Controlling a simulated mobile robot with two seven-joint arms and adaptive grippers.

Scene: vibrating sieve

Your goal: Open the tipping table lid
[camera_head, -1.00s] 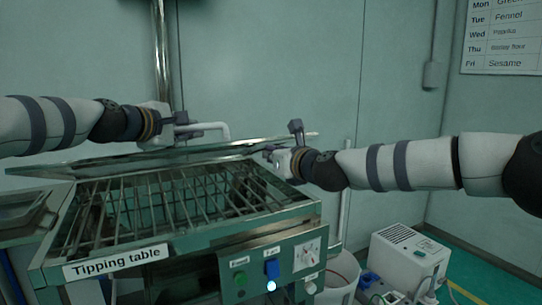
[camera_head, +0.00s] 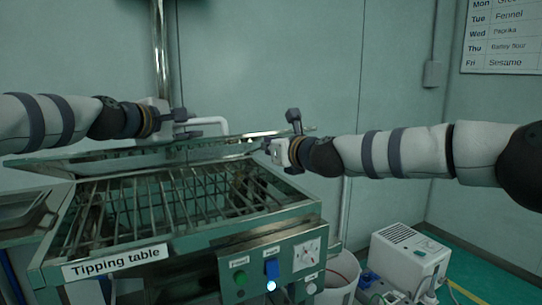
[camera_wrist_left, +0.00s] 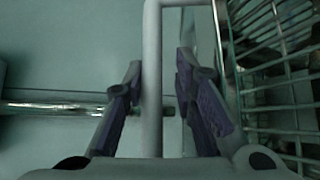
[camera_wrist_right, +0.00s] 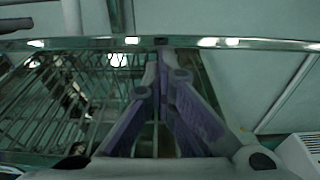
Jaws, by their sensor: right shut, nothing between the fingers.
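The tipping table (camera_head: 190,240) stands in front of me with its metal grate (camera_head: 150,205) showing. Its lid (camera_head: 95,157) is partly raised, tilted at the back above the grate. A white bar handle (camera_head: 212,121) stands up from the lid. My left gripper (camera_head: 188,128) is at this handle. In the left wrist view the white bar (camera_wrist_left: 152,70) runs between its open fingers (camera_wrist_left: 160,90), with a gap on the right side. My right gripper (camera_head: 262,146) is shut and empty at the lid's right end. In the right wrist view its closed fingertips (camera_wrist_right: 161,70) are close to the lid's edge (camera_wrist_right: 225,43); contact is unclear.
A control panel (camera_head: 290,262) with buttons and a dial is on the table's front right. A white bin (camera_head: 343,270) and a white box-shaped machine (camera_head: 408,256) stand on the floor to the right. A wall and a vertical metal pipe (camera_head: 162,55) are behind the table.

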